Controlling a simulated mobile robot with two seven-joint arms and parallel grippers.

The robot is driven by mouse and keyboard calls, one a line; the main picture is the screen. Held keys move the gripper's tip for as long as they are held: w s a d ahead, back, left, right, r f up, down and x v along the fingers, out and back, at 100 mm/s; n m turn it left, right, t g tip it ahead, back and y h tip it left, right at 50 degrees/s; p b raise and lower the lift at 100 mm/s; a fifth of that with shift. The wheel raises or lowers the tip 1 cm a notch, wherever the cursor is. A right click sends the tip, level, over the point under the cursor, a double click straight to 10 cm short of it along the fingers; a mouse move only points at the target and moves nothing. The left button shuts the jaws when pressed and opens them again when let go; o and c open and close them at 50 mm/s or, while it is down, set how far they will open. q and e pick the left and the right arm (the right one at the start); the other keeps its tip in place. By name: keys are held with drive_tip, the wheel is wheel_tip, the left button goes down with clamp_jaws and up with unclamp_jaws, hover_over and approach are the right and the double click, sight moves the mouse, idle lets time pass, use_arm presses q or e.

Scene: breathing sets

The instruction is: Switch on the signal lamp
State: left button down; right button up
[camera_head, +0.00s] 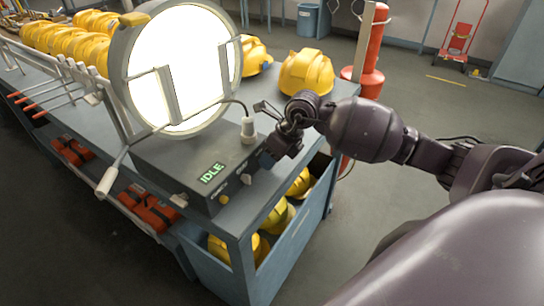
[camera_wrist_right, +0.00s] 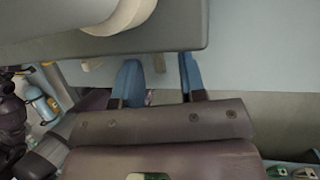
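The signal lamp (camera_head: 180,65) has a big round white face that looks bright, in a grey ring. It stands on a grey box (camera_head: 185,165). A green display (camera_head: 212,173) on the box reads IDLE. A yellow button (camera_head: 224,199) and a small pale knob (camera_head: 246,179) are on the box's side. A white cylinder (camera_head: 248,130) with a cable stands on top. My right gripper (camera_head: 266,159) is at the box's right end. In the right wrist view its blue fingers (camera_wrist_right: 158,78) are apart, close to a grey edge; contact is unclear. My left gripper is not in view.
The lamp stands on a workbench (camera_head: 265,97) with yellow helmets (camera_head: 306,72) behind and at the left. More helmets (camera_head: 277,216) lie in a blue bin below. Red-handled tools (camera_head: 45,105) hang along the front. A red cylinder (camera_head: 372,50) stands beyond the bench.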

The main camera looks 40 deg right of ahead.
clamp_jaws()
drive_tip(key=shift+s+f+t+y+b, duration=0.1)
drive_tip(key=shift+f+t+y+b, duration=0.35)
drive_tip(key=shift+t+b, duration=0.55)
drive_tip(key=shift+b, duration=0.4)
drive_tip(key=shift+r, duration=0.15)
unclamp_jaws()
drive_tip(key=v, duration=1.1)
